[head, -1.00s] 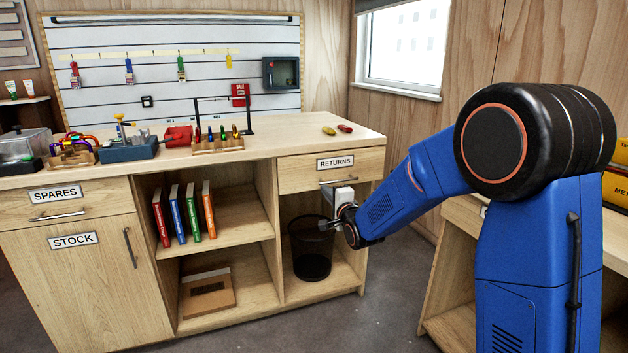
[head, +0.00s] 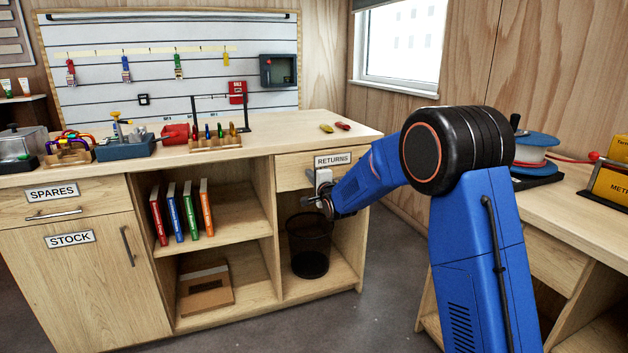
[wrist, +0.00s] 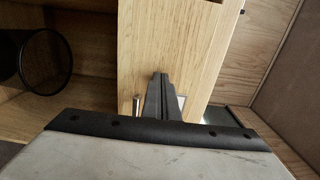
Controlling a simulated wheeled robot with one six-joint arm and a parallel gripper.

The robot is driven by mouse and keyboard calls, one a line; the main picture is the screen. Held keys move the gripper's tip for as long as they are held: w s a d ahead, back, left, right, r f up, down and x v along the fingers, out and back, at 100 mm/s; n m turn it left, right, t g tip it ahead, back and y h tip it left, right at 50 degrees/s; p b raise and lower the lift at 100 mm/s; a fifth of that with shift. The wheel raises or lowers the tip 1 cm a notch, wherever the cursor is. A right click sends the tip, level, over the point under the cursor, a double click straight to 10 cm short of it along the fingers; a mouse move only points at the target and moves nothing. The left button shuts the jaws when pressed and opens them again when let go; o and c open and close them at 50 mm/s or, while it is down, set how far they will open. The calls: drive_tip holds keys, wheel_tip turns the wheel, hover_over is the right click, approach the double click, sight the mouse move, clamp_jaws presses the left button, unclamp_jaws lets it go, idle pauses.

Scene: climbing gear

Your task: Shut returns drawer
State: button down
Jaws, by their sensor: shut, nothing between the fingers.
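The returns drawer (head: 294,178) is the wooden front under the counter, with a white RETURNS label (head: 333,159). In the head view it looks close to flush with the cabinet, but my arm covers its right part, so I cannot tell whether a small gap is left. My gripper (head: 307,202) is shut and empty at the drawer's lower edge. In the wrist view the closed fingers (wrist: 159,80) lie over a broad wooden panel (wrist: 170,40), which appears to be the drawer. A thin metal piece, perhaps its handle (wrist: 137,106), shows beside them. Contact is unclear.
A black mesh bin (head: 310,247) stands in the open compartment below the drawer; it also shows in the wrist view (wrist: 45,62). Books (head: 182,212) stand on the shelf to the left. A second bench (head: 560,205) is at the right. Floor in front is clear.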

sight(306, 168)
drive_tip(key=shift+w+a, duration=0.1)
drive_tip(key=shift+w, duration=0.2)
drive_tip(key=shift+w, duration=0.1)
drive_tip(key=x, duration=0.4)
drive_tip(key=shift+w+a, duration=0.1)
drive_tip(key=shift+w, duration=0.05)
drive_tip(key=shift+w+r, duration=0.1)
drive_tip(key=shift+r, duration=0.2)
